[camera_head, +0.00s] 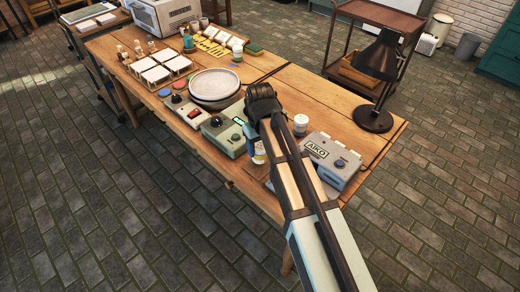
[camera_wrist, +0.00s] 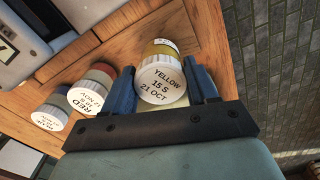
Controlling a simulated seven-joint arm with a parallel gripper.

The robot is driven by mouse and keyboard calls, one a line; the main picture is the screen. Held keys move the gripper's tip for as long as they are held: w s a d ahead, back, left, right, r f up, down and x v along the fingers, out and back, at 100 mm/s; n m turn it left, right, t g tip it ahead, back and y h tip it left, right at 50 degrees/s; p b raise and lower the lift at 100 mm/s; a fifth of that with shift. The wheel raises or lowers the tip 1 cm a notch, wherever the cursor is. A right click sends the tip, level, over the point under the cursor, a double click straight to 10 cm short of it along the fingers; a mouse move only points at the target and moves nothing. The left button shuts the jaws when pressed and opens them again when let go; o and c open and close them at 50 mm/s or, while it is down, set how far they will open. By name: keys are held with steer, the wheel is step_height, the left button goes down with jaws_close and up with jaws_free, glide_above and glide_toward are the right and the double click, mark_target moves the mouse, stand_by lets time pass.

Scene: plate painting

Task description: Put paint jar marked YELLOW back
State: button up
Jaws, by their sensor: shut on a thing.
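The paint jar marked YELLOW (camera_wrist: 162,80) is in the middle of the wrist view. It has a white lid lettered "YELLOW 15 S 21 OCT" and a yellow band on its side. My gripper (camera_wrist: 163,84) has one blue finger on each side of it and is shut on it. The jar looks larger than the other jars; I cannot tell whether its base touches the table. In the head view my arm hangs over the table's near right part and mostly hides the gripper.
A jar marked RED (camera_wrist: 95,90) and another white-lidded jar (camera_wrist: 52,117) stand to the left in the wrist view. The grey AIKO box (camera_head: 334,160) and black lamp (camera_head: 374,118) are right of my arm. A plate (camera_head: 215,84) lies left on the wooden table (camera_head: 291,85).

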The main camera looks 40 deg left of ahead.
mark_target(260, 146)
steer(key=shift+f, duration=0.85)
steer(key=shift+f, duration=0.1)
steer(key=o, duration=1.2)
step_height(260, 146, up, 12)
steer(key=shift+r, duration=0.1)
